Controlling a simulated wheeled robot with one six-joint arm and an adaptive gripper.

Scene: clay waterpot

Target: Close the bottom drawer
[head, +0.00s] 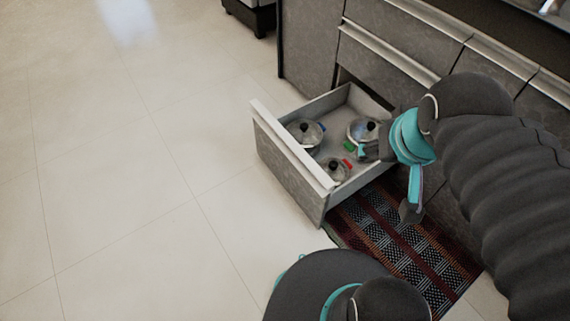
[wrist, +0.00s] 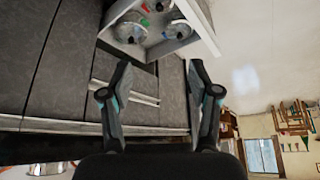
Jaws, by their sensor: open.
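The bottom drawer (head: 290,178) is pulled well out of the grey cabinet, with a pale rim and a grey front. Several lidded glass pots stand in it, among them a left pot (head: 305,134), a back pot (head: 363,131) and a front pot (head: 335,171). My gripper (head: 390,181) is open and empty at the right side of the drawer; in the head view one finger overlaps the drawer's right edge. In the wrist view the drawer (wrist: 192,46) shows at the top, beyond the open fingers (wrist: 160,72). Whether a finger touches the drawer I cannot tell.
A closed drawer with a metal handle (head: 388,52) is above the open one. A striped rug (head: 400,253) lies on the floor right of the drawer. Tiled floor (head: 130,190) is clear to the left. A dark piece of furniture (head: 250,15) stands at the back.

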